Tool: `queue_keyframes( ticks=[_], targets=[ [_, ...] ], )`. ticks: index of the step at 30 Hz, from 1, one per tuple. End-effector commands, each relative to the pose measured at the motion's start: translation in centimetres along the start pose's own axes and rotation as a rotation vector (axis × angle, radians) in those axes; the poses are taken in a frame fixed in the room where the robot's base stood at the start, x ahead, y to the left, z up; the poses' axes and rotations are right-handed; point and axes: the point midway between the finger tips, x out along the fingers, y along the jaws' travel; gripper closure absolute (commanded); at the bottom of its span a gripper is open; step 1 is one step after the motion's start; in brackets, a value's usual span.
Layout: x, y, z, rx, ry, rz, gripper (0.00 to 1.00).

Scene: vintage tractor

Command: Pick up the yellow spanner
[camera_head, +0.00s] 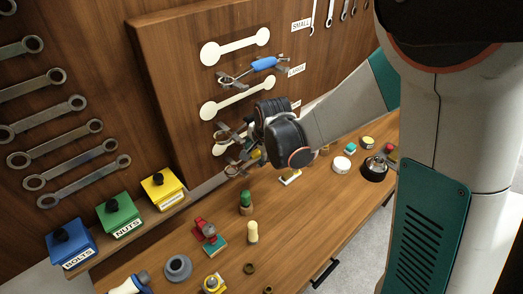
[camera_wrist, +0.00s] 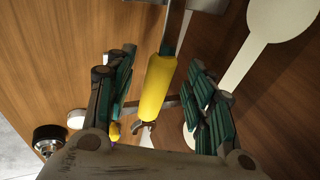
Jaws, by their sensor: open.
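The yellow spanner (camera_wrist: 158,88) shows in the wrist view, its yellow handle running nearly upright between my fingers and its metal shaft reaching the top edge. My gripper (camera_wrist: 160,75) is open, with one green-padded finger on each side of the handle and visible gaps to both. In the head view my gripper (camera_head: 232,150) is at the wooden tool board, low on its panel. There the spanner is mostly hidden by my gripper.
A blue-handled spanner (camera_head: 264,63) hangs on the raised panel above, near white tool outlines (camera_head: 236,47). Blue (camera_head: 71,243), green (camera_head: 119,214) and yellow (camera_head: 162,187) boxes stand at the left. The workbench (camera_head: 300,222) below holds several small items.

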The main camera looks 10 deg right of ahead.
Motion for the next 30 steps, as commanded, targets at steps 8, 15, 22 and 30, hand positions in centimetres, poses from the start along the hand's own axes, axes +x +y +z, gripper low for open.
queue_keyframes(
  ticks=[8, 15, 22, 30],
  targets=[
    [0.07, 0.01, 0.01, 0.0, 0.0, 0.0, 0.58],
    [0.06, 0.01, 0.01, 0.0, 0.0, 0.0, 1.0],
    [0.05, 0.02, 0.0, 0.0, 0.0, 0.0, 1.0],
    [-0.51, 0.71, 0.23, 0.0, 0.0, 0.0, 1.0]
  ],
)
